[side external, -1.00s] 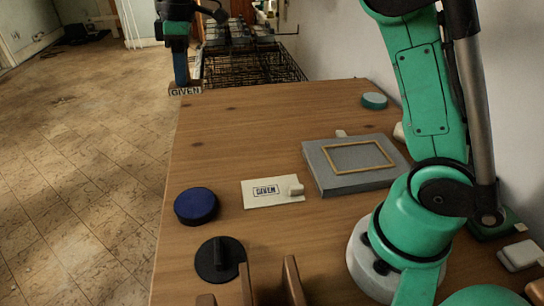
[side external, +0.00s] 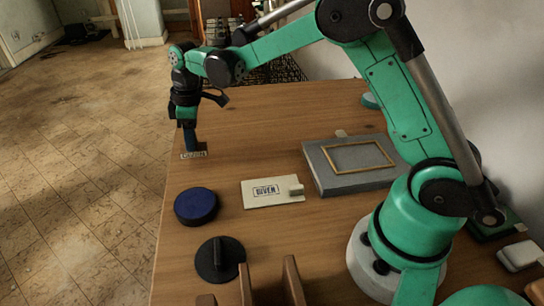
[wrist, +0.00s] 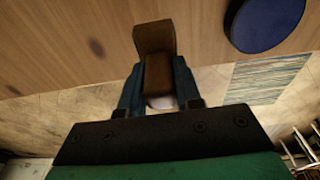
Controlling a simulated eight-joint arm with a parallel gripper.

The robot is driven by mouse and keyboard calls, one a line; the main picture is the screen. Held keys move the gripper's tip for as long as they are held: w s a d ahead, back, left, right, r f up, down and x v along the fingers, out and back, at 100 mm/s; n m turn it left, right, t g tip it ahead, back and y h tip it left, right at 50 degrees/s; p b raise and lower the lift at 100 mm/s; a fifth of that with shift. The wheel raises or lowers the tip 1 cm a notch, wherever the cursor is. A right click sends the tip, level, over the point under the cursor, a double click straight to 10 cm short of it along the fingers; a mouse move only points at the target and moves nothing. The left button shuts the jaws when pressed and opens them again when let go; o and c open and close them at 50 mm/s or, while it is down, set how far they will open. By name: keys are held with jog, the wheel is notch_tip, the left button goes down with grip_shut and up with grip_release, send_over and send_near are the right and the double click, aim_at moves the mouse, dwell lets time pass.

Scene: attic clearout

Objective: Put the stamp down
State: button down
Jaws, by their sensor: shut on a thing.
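My gripper (side external: 187,136) is shut on the stamp (side external: 193,155) near the table's left edge, beyond the blue ink pad (side external: 196,206). The stamp's pale GIVEN label faces the side camera. I cannot tell whether its base touches the table. In the wrist view the brown wooden stamp (wrist: 154,38) sits between the blue fingers (wrist: 158,85). The ink pad (wrist: 265,18) is at upper right there. A cream card (side external: 255,203) with a GIVEN print lies right of the pad, a small pale block on its right end.
A black disc with a raised handle (side external: 219,262) lies in front of the pad. A grey box (side external: 345,183) with a yellow band lies right of the card. Wooden uprights (side external: 293,281) stand at the front. The wooden table (side external: 255,135) is clear between gripper and box.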

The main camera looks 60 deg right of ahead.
aim_at(200, 146)
jog(key=shift+f, duration=2.05)
jog(key=shift+f, duration=0.1)
jog(key=c, duration=0.6)
grip_release()
notch_tip(200, 146, up, 12)
jog(key=s+d, duration=0.1)
jog(key=s+m+t+h, duration=0.1)
jog(key=s+m+t, duration=0.5)
jog(key=s, duration=0.9)
jog(key=m, duration=0.3)
jog(key=shift+s+d, duration=0.25)
jog(key=shift+s, duration=0.15)
